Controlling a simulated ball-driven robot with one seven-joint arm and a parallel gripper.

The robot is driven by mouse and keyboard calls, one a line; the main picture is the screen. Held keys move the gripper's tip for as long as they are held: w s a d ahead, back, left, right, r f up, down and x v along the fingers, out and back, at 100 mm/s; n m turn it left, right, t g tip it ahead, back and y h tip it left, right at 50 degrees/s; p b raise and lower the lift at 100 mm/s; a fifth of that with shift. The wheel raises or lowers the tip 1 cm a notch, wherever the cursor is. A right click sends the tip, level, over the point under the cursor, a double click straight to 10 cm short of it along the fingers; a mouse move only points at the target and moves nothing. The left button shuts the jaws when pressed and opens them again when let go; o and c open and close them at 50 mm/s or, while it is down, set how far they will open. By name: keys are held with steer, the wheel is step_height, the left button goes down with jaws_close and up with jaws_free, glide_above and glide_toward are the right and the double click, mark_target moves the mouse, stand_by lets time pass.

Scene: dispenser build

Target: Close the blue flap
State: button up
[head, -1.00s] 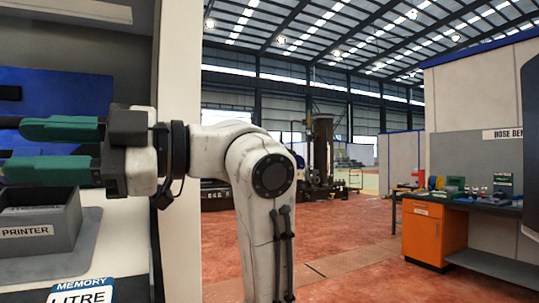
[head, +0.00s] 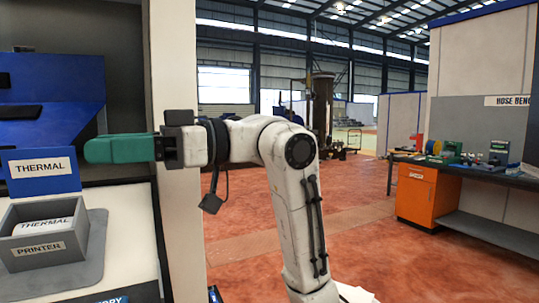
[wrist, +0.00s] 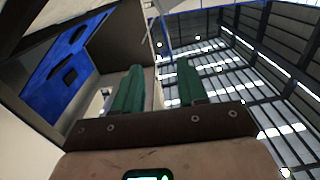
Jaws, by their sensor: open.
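A blue panel (head: 50,85) with dark handle-like bars is set in the cabinet recess at the upper left of the head view. It also shows at the left of the wrist view (wrist: 72,65), tilted. I cannot tell for sure which part of it is the flap. My gripper (head: 90,150) has green fingers and points left at the cabinet opening, right of the blue THERMAL plate. In the head view its fingers overlap. In the wrist view my gripper (wrist: 160,68) is open and empty, with a gap between the fingers.
A grey printer box (head: 45,235) with a THERMAL label inside stands on the ledge below the blue panel. The pale cabinet post (head: 175,60) stands behind my gripper. An orange cabinet (head: 428,195) under a bench is far right. Red floor between is open.

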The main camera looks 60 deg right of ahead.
steer(key=s+d+f+m+t+h, duration=0.1)
steer(key=s+d+m+t+h, duration=0.1)
steer(key=d, duration=0.7)
steer(key=s+d+f+m+t+h, duration=0.2)
steer(key=d+m+t+h, duration=0.1)
steer(key=d, duration=0.6)
steer(key=s+d+f+m+t+h, duration=0.1)
steer(key=d+m+t, duration=0.4)
steer(key=d, duration=0.5)
steer(key=shift+s+f+t+h, duration=0.2)
steer(key=shift+s+t+h, duration=0.1)
steer(key=shift+s+h, duration=0.65)
